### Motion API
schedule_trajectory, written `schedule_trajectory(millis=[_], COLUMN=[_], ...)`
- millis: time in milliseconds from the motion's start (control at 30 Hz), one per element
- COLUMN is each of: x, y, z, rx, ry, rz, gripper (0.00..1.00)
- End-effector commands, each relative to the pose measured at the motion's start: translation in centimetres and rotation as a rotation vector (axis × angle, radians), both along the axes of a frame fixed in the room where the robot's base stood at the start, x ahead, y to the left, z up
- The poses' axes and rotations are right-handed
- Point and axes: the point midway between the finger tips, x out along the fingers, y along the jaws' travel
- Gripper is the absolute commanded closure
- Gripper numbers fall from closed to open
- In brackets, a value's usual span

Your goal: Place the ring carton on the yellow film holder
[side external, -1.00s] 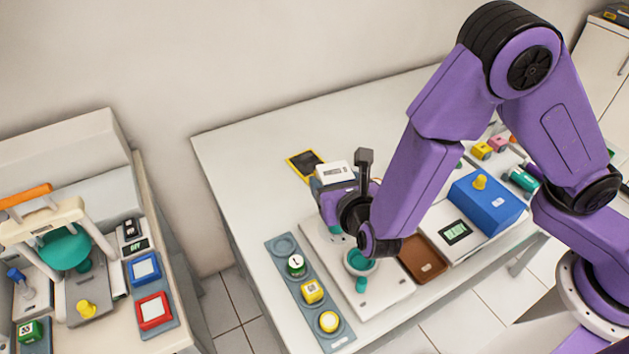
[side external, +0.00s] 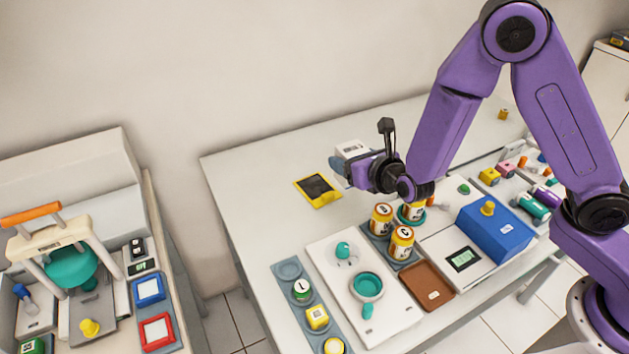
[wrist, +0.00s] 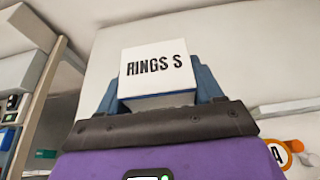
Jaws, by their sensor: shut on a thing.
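The ring carton, a white box marked "RINGS S", is in my gripper; it fills the middle of the wrist view (wrist: 158,70) and shows small in the side view (side external: 351,149). My gripper (side external: 343,163) is shut on the carton, with blue fingers on both sides of it. The yellow film holder (side external: 327,200), a yellow frame with a dark panel, lies flat on the white table. The carton is held up and to the right of the holder in the side view, apart from it. The carton's underside is hidden.
Several orange-and-white jars (side external: 381,219) stand in a grey rack below my gripper. A white board with a teal dish (side external: 367,286), a brown tray (side external: 427,286) and a blue box (side external: 495,228) are nearer the front. The table around the holder is clear.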

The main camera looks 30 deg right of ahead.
Motion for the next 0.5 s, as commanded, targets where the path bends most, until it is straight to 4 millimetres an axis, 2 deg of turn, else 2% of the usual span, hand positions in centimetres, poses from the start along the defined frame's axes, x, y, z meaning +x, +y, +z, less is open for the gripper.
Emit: schedule_trajectory(millis=[467,500], x=[8.2,8.7], y=[2.8,3.0], z=[-3.9,-4.6], rx=[0.001,-0.002], ry=[-0.002,0.001], rz=[-0.001,0.0], gripper=[0.65,0.65])
